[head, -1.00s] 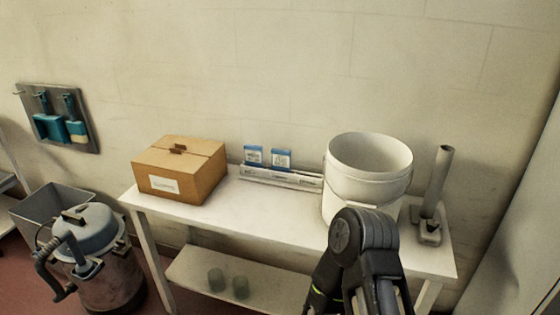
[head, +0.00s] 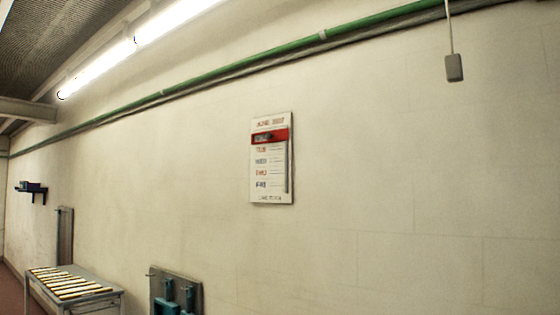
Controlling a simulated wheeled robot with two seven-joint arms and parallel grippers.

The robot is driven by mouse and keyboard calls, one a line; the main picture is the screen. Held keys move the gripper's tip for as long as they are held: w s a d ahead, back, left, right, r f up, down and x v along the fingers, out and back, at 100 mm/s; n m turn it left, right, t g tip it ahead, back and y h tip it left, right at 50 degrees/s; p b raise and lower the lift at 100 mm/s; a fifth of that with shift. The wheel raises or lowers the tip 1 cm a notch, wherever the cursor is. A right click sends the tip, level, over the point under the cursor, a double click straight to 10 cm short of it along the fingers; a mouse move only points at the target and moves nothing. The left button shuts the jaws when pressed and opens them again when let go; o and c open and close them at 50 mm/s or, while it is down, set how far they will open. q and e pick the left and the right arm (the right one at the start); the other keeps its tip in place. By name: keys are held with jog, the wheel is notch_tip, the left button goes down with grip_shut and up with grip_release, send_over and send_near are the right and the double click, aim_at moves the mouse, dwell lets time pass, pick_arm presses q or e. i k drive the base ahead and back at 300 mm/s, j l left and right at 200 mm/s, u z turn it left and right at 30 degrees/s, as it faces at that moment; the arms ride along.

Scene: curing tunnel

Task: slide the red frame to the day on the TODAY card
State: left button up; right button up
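A white calendar board (head: 272,190) hangs on the wall near the middle of the head view. Its heading is too small to read surely. Below it are rows of days, among them what look like TUE, WED, THU and FRI. The red frame (head: 280,135) sits at the top row, above TUE, beside a grey vertical rail (head: 289,170) at the board's right edge. No TODAY card can be made out in this view. Neither of my grippers is in view.
A green pipe (head: 240,68) runs along the wall above the board. A grey box (head: 454,68) hangs from a cord at the upper right. A roller table (head: 70,280) stands at the lower left, and a tool board (head: 176,290) hangs at the bottom. The wall around the calendar is bare.

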aim_at(279, 135)
jog(key=i+j+u, duration=0.25)
jog(key=i, duration=0.4)
jog(key=i+j+u, duration=0.2)
jog(key=i, duration=0.4)
jog(key=i+j+u, duration=0.1)
jog(key=i+u, duration=0.15)
jog(key=i, duration=0.4)
